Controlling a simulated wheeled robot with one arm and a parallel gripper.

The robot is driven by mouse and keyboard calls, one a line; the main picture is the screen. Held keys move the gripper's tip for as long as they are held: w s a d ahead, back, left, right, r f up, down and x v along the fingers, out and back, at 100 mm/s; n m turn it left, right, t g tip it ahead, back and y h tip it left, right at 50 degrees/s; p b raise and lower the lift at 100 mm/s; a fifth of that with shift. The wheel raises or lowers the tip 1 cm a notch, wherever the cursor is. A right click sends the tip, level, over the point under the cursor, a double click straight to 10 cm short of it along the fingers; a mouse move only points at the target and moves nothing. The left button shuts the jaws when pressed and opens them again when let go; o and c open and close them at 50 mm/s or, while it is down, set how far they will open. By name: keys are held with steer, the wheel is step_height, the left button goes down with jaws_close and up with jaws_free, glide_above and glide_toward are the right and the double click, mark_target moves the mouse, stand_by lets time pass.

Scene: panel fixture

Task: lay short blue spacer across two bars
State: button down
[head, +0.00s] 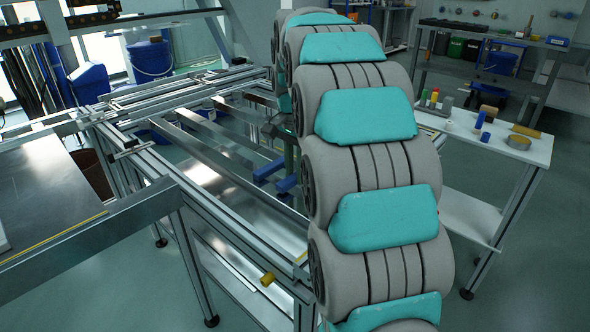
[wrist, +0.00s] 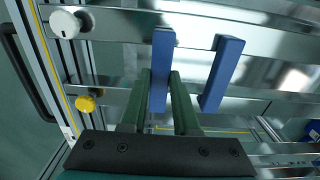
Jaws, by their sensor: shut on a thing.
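In the wrist view, my gripper (wrist: 161,76) has its two green fingers shut on a blue spacer (wrist: 162,50). This spacer points away from the palm and reaches over two metal bars, the far bar (wrist: 120,20) and the near bar (wrist: 256,104). Whether it touches them cannot be told. A second blue spacer (wrist: 224,72) lies to its right, slightly slanted, its ends at the same two bars. In the head view, blue pieces (head: 268,171) show beside my arm, among the bars (head: 205,147); my arm hides most of the gripper.
A yellow knob (wrist: 86,103) and a white knob (wrist: 66,23) sit left of the gripper on the frame. A side table (head: 530,150) with small parts stands at the right. A grey panel surface (head: 45,190) is at the left.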

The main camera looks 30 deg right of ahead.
steer(key=shift+f, duration=0.3)
steer(key=c, duration=0.6)
jaws_free()
steer(key=shift+r, duration=3.9)
